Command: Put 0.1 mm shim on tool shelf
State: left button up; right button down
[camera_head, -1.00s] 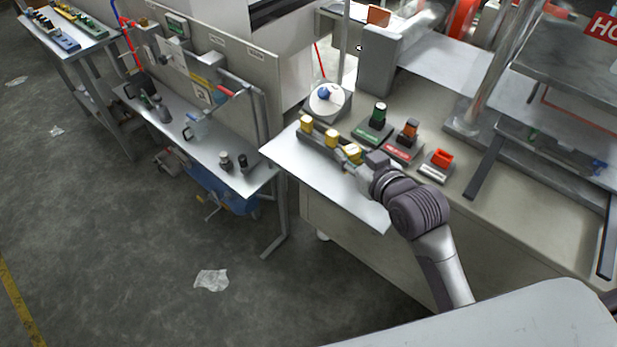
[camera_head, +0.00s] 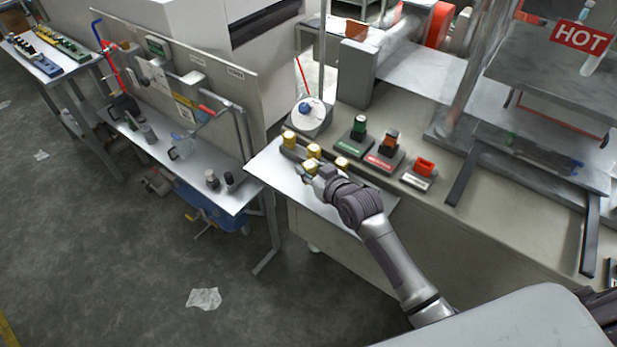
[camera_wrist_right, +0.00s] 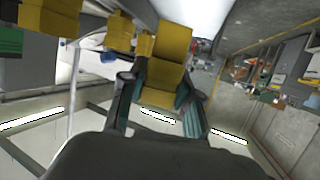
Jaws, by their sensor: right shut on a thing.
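My right gripper (camera_head: 309,175) is over the metal side shelf (camera_head: 262,160) at the bench's left edge. It is shut on a yellow block (camera_head: 311,166), which shows large between the fingers in the right wrist view (camera_wrist_right: 165,75). Whether this block is the 0.1 mm shim cannot be read. More yellow blocks stand in a dark rack (camera_head: 299,153) just behind it: one at the left end (camera_head: 289,138), one in the middle (camera_head: 313,150), one at the right (camera_head: 341,163). No tool shelf label is legible. My left gripper is not in view.
A white round dial (camera_head: 308,113) stands behind the rack. A lower metal bench (camera_head: 160,150) with bottles and a jug is at left.

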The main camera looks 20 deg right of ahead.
jog(key=shift+w+a+f, duration=0.1)
jog(key=shift+a+f, duration=0.1)
jog(key=shift+f, duration=1.9)
jog(key=shift+f, duration=0.2)
jog(key=c, duration=0.8)
grip_release()
